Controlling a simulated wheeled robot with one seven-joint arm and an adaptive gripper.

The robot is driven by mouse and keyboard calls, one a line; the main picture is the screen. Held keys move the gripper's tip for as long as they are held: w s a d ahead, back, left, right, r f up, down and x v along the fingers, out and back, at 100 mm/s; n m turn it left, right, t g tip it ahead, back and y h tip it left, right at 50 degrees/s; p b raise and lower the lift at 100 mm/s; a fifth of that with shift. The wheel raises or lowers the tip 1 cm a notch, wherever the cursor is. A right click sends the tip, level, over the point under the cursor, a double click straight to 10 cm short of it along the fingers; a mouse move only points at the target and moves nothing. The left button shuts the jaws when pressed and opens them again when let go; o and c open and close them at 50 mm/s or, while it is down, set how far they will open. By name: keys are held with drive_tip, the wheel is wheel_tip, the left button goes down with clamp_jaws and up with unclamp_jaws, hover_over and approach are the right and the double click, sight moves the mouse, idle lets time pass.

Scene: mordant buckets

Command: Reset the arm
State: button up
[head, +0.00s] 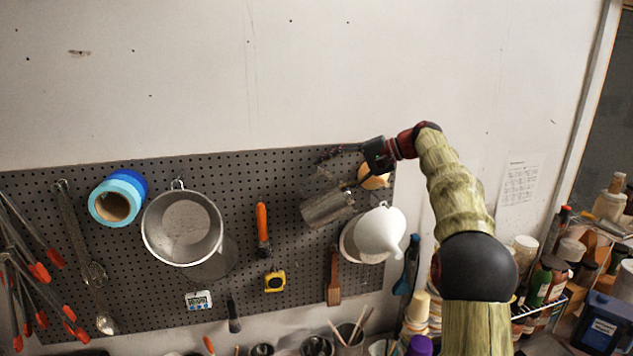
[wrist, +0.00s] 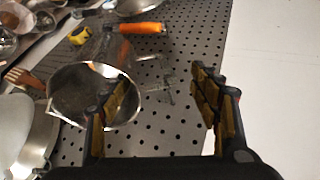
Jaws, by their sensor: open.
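My arm reaches up from the lower right in the head view and bends left at the top. My gripper (head: 332,170) is at the upper right part of the pegboard, just above a hanging metal pot (head: 327,208). The pot (wrist: 68,88) is at the left there. The left finger overlaps its rim; I cannot tell whether they touch.
Bottles crowd the right shelf. The wall above is clear.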

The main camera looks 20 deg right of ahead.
drive_tip(key=shift+v, duration=0.8)
drive_tip(key=shift+d+r, duration=0.15)
wheel_tip(320, 180, up, 5)
drive_tip(key=p, duration=0.5)
drive_tip(key=s+a+f+h+b, duration=0.2)
drive_tip(key=s+a+f+b, duration=0.2)
drive_tip(key=s+f+b, duration=0.3)
drive_tip(key=s+a+f+n+g+h+b, duration=0.1)
drive_tip(key=s+a+f+h+b, duration=0.2)
drive_tip(key=s+f, duration=0.45)
drive_tip(key=s+a+f+h+b, duration=0.1)
drive_tip(key=s+a+f+b, duration=0.3)
drive_tip(key=s+f+b, duration=0.35)
drive_tip(key=s+d+f+n+h+b, duration=0.1)
drive_tip(key=s+f+b, duration=0.6)
drive_tip(key=s+f, duration=0.7)
drive_tip(key=s+d+f+n+h+b, duration=0.1)
drive_tip(key=s+f+n+h+b, duration=0.2)
drive_tip(key=s+f+b, duration=0.5)
drive_tip(key=s+f+h, duration=0.1)
drive_tip(key=s+f, duration=0.4)
drive_tip(key=f, duration=0.5)
drive_tip(key=shift+s+d+f+n, duration=0.25)
drive_tip(key=shift+s+f+n, duration=0.05)
drive_tip(key=shift+s+f, duration=0.1)
drive_tip(key=shift+r, duration=0.1)
idle(0.4)
